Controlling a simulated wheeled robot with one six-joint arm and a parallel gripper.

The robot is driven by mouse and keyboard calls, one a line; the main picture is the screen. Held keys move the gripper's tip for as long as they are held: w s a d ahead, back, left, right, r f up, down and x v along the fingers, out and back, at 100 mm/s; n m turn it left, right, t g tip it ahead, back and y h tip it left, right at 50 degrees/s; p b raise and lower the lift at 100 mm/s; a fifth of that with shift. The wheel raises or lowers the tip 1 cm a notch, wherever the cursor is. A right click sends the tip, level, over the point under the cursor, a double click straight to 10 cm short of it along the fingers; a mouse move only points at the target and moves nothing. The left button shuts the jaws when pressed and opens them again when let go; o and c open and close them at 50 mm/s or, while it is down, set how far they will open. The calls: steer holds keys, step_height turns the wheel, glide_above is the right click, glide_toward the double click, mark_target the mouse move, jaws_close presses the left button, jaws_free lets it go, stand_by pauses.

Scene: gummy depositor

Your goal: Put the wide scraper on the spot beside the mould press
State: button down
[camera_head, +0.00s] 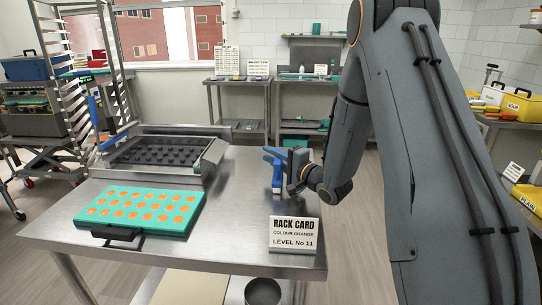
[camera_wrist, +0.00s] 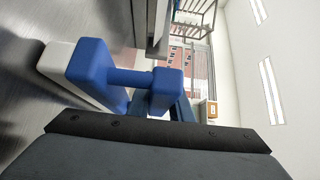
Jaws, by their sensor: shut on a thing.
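The wide scraper (camera_head: 277,176) is blue and is held at the right side of the steel table, behind the rack card. My gripper (camera_head: 293,182) is shut on it, and the wrist links partly hide the grip. In the wrist view the scraper (camera_wrist: 92,72) shows as blue blocks joined by a short bar, with a pale block beside it. I cannot tell whether it touches the table. The mould press (camera_head: 160,151), a metal frame with a dark studded plate and a blue lever, stands left of my gripper. A marked spot beside it is not clear to see.
A teal tray with orange gummies (camera_head: 140,211) lies at the table's front left. The rack card (camera_head: 293,234) stands at the front right edge of the table (camera_head: 228,222). Bare steel lies between tray, press and card. A dark round container (camera_head: 263,290) sits below.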

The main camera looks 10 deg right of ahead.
mark_target(278, 168)
steer(key=shift+f, duration=0.1)
steer(key=c, duration=1.6)
jaws_free()
steer(key=shift+r, duration=0.2)
steer(key=b+v, duration=0.1)
steer(key=v, duration=1.1)
